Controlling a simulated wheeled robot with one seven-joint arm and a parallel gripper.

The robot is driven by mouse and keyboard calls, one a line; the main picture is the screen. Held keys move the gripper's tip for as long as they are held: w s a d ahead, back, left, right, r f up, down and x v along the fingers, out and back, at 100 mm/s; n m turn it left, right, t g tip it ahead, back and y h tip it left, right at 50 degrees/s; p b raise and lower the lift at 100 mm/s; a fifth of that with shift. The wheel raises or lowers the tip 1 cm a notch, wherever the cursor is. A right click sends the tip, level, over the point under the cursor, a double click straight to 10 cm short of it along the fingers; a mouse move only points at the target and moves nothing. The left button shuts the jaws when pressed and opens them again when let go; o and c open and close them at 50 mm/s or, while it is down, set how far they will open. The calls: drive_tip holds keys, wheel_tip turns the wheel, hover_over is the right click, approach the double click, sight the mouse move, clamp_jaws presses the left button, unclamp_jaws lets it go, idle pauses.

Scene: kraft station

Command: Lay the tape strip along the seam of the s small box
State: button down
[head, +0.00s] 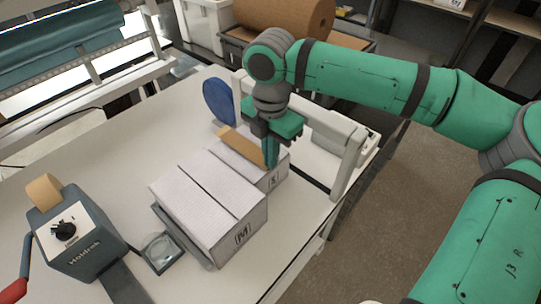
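The small white box (278,172) stands on the table behind a larger white box marked M (240,234). A tan tape strip (238,145) lies over or just above the small box's top, running from upper left to lower right. Its left end reaches past the box; I cannot tell whether it touches the top. My gripper (270,164) points down over the small box. Its fingers look close together on the strip's right end.
A grey tape dispenser (84,252) with a tan tape end (43,192) stands at the front left. A magnifier-like square piece (161,251) lies beside the M box. A blue disc (219,102) and a pale frame (349,160) stand close around my gripper. The table's left middle is clear.

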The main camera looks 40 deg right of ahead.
drive_tip(key=shift+f, duration=0.4)
idle(0.3)
drive_tip(key=c, duration=2)
unclamp_jaws()
drive_tip(key=shift+r, duration=2.25)
